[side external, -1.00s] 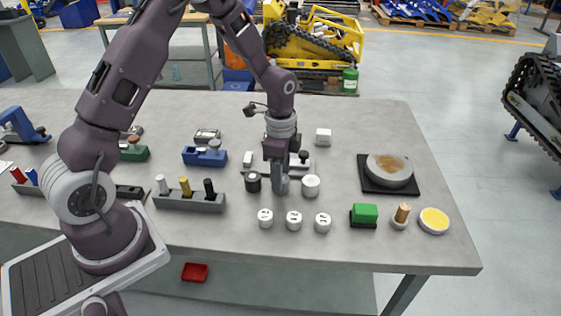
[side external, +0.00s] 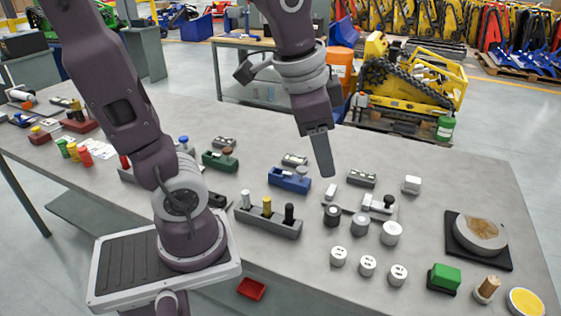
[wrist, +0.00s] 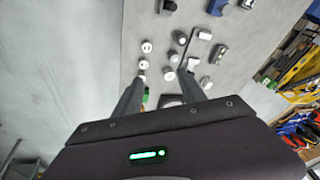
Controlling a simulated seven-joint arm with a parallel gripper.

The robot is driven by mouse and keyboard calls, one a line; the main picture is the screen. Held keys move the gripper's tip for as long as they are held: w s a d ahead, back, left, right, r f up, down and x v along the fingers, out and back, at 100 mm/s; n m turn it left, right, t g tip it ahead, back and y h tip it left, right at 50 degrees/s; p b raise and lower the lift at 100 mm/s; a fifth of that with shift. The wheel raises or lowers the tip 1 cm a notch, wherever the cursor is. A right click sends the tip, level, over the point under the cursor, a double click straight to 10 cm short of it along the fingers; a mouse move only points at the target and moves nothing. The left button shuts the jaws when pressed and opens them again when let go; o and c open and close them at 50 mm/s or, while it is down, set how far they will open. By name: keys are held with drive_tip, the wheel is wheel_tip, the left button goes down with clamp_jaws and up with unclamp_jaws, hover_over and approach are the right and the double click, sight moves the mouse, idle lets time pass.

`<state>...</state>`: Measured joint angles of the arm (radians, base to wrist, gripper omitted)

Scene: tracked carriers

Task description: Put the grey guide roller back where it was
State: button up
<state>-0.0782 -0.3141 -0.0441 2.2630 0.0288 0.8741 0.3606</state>
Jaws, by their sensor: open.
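The grey guide roller (side external: 360,224) stands upright on the table, in a row between a dark roller (side external: 332,214) and a white roller (side external: 391,233). The row is in front of a flat carrier (side external: 346,207) that bears a small white block and a black knob. The wrist view shows the grey roller (wrist: 175,58) beyond my fingers, with the dark roller (wrist: 182,38) and white roller (wrist: 168,75) on either side. My gripper (side external: 326,173) is raised above the table, behind and left of the row in the side view. In the wrist view its fingers (wrist: 160,78) are apart with nothing held.
Several white caps (side external: 367,265) stand in front of the row. A grey rack with pegs (side external: 268,222) and a blue block (side external: 289,180) are to the left. A green block (side external: 445,277), a wooden peg (side external: 487,289) and a black square base (side external: 459,251) are to the right.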

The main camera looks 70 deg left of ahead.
drive_tip(key=s+d+n+t, duration=0.1)
drive_tip(key=s+n, duration=0.3)
drive_tip(key=s, duration=0.4)
drive_tip(key=shift+s+d+t+h, duration=0.2)
drive_tip(key=shift+s+t+h, duration=0.15)
drive_tip(key=shift+t, duration=0.15)
